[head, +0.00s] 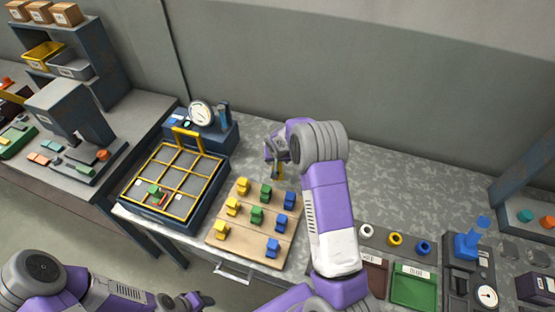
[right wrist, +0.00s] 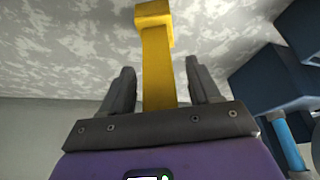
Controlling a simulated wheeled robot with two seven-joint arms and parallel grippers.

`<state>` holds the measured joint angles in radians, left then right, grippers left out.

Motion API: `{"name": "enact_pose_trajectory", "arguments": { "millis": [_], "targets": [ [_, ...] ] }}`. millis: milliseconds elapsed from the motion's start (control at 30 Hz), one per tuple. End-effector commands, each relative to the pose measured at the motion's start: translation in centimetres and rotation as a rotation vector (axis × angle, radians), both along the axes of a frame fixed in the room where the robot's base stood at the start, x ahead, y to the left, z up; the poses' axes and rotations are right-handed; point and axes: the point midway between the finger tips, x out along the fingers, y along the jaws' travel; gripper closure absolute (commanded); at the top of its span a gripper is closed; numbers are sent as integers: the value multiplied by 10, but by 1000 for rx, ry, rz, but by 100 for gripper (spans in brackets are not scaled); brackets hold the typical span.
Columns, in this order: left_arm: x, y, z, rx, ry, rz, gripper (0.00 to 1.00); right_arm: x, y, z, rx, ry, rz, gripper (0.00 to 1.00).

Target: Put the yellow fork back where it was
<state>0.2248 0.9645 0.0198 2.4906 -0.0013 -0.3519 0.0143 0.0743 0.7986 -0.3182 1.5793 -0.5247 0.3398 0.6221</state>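The yellow fork (right wrist: 157,70) shows in the right wrist view as a straight yellow bar with a block at its far end. The rest is hidden by the gripper and arm. My left gripper (head: 197,300) is low at the bottom edge, apart from everything; its finger gap is too small to judge.
The wooden board (head: 231,249) holds several yellow, green and blue pieces. Left of it is a yellow-gridded tray (head: 157,160), with a gauge unit (head: 200,113) behind. A green tray (head: 412,288) and a blue-handled device (head: 466,246) are at right.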

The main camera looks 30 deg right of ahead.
Motion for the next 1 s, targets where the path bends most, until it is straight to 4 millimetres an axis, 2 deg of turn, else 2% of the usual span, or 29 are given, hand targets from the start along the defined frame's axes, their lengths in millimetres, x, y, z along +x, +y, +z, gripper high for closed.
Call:
{"name": "enact_pose_trajectory", "arguments": {
  "millis": [333, 800, 1000],
  "targets": [
    [0, 0, 6, 0, 0, 0, 57, 0, 0, 7, 0, -1, 0, 38],
    [0, 0, 7, 0, 0, 0, 57, -32, 17, 94, 0, -4, 1, 38],
    [0, 0, 7, 0, 0, 0, 57, -40, 20, 112, 0, -1, 0, 38]
  ]
}}
